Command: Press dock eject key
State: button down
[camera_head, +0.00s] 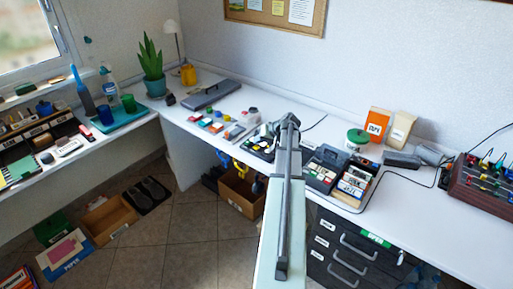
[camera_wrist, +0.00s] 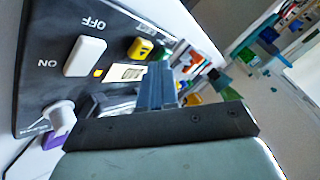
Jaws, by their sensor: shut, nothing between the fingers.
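In the wrist view a dark panel (camera_wrist: 45,20) shows a white rocker switch (camera_wrist: 85,56) between the words ON and OFF. Beside the switch are a small yellow light (camera_wrist: 98,73), a pale label (camera_wrist: 125,72) and a yellow key or block (camera_wrist: 141,48) with a dark mark. I cannot tell which part is the eject key. My gripper (camera_wrist: 158,80) is shut and empty, with its dark fingers pointing toward the label's side of the panel. In the head view my arm reaches over the desk beside a dark unit (camera_head: 257,146), and the fingertips are hard to make out.
A white knob (camera_wrist: 60,116) stands on the panel in the wrist view. In the head view a dark tray with cartridges (camera_head: 325,165) lies right of my arm. A dark red box with cables (camera_head: 478,188) is at far right. Small coloured blocks (camera_head: 213,127) lie to the left.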

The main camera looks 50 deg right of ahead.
aim_at(259, 147)
jog(key=shift+f, duration=0.2)
dwell(0.5)
jog(key=shift+f, duration=0.25)
jog(key=shift+f, duration=0.45)
dwell(0.9)
jog(key=shift+r, duration=0.9)
jog(key=shift+r, duration=0.1)
jog(key=shift+r, duration=2.4)
